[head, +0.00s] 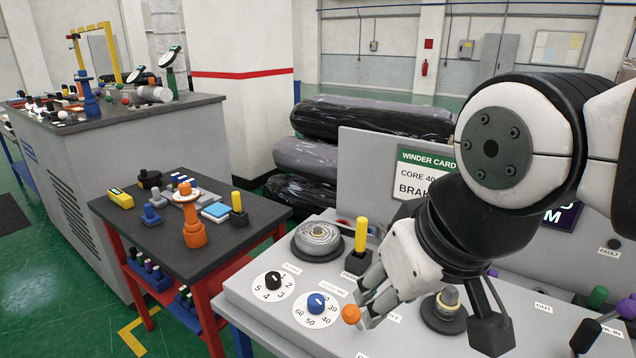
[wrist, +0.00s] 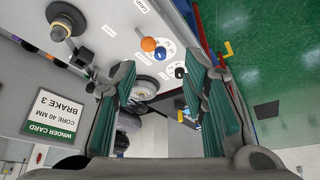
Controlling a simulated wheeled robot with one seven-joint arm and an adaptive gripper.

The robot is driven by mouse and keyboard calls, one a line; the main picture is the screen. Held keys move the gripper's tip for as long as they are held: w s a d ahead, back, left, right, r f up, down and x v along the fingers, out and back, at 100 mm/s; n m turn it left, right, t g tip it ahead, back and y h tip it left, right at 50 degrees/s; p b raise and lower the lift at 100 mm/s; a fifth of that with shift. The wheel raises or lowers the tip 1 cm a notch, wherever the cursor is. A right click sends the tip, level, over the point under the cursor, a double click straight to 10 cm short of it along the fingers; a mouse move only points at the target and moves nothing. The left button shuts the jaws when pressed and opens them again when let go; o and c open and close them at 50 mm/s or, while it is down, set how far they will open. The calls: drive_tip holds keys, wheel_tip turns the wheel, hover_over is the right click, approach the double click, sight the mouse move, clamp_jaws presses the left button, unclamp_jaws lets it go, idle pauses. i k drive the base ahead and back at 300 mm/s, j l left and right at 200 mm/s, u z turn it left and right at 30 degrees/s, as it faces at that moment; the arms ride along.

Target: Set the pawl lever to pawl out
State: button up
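A label partly cut off at the right edge of the head view, ending in "IN" (head: 611,331), lies by a lever with a purple ball knob (head: 627,307). This may be the pawl lever; I cannot tell for sure. A green ball knob (head: 597,297) stands beside it, and a black knob (head: 585,335) is close by. My gripper (head: 368,300) is over the left part of the grey console, far left of these knobs. In the wrist view my gripper (wrist: 165,75) has its fingers wide apart with nothing held. Its fingertips are near an orange ball knob (head: 351,314).
The console carries a blue dial (head: 316,302), a black dial (head: 273,280), a yellow-handled lever (head: 361,235), a wrapped spool (head: 317,238) and a metal post on a black base (head: 448,301). A winder card board (head: 420,175) stands behind. A red-framed table (head: 150,225) is at left.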

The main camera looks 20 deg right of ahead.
sight(626, 307)
drive_tip(key=z, duration=1.9)
drive_tip(key=k+l+u, duration=0.1)
drive_tip(key=l, duration=0.25)
